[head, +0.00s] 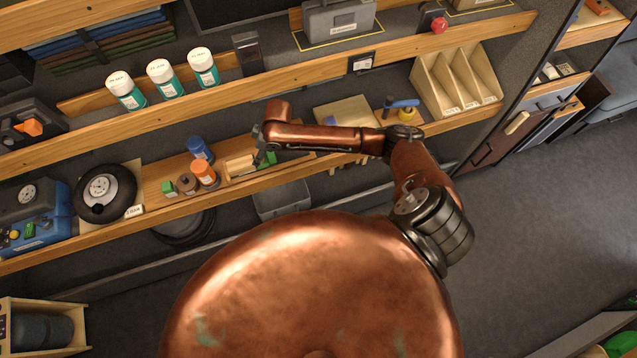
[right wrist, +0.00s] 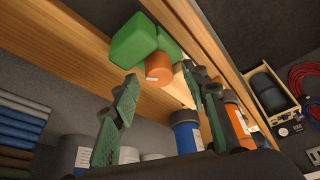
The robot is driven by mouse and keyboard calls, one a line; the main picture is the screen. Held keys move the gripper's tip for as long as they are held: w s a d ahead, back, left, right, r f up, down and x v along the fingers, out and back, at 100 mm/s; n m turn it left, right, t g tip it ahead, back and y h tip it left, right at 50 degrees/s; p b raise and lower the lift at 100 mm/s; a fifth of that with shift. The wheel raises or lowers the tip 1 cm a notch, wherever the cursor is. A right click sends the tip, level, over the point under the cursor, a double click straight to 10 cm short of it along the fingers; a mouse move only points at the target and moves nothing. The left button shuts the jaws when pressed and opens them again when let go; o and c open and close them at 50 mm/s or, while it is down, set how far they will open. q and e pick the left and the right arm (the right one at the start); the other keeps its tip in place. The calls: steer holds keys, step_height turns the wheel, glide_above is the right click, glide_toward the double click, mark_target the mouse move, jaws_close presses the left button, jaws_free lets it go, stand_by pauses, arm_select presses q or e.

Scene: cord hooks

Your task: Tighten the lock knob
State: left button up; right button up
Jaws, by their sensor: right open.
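A small green block (head: 168,187) stands on the middle shelf with a short orange-brown round piece (head: 187,183) beside it, which looks like a knob. In the right wrist view the green block (right wrist: 135,42) and the orange round piece (right wrist: 160,68) show beyond my fingers; I cannot tell for sure that this is the lock knob. My right gripper (head: 264,150) is over the shelf, to the right of these pieces and apart from them. Its green fingers (right wrist: 160,105) are spread and empty. My left gripper is not in view.
A blue bottle (head: 199,147) and an orange bottle (head: 203,173) stand close to the round piece. Several white-and-teal bottles (head: 165,78) stand on the shelf above. A grey bin (head: 283,198) is below the middle shelf.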

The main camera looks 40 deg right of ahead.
steer(key=n+b, duration=0.2)
steer(key=b, duration=0.1)
steer(key=shift+w+f+g+y, duration=0.1)
steer(key=shift+f+g+y, duration=0.2)
steer(key=v, duration=0.8)
steer(key=shift+r, duration=0.2)
steer(key=s+a+f+m+t, duration=0.1)
steer(key=s+a+f+m, duration=0.15)
steer(key=s+f, duration=0.7)
steer(key=s+d+f+m, duration=0.2)
steer(key=d+f, duration=0.2)
steer(key=f, duration=0.4)
steer(key=s+d+f+m+h, duration=0.1)
steer(key=s+d+f+m, duration=0.1)
steer(key=d+f, duration=0.3)
steer(key=s+d+f+m+h, duration=0.1)
steer(key=s+d+f, duration=0.3)
steer(key=f, duration=0.8)
steer(key=shift+d+f+m+t+b, duration=0.15)
steer(key=shift+f+m+t+b, duration=0.2)
steer(key=shift+m, duration=0.2)
steer(key=shift+s, duration=0.2)
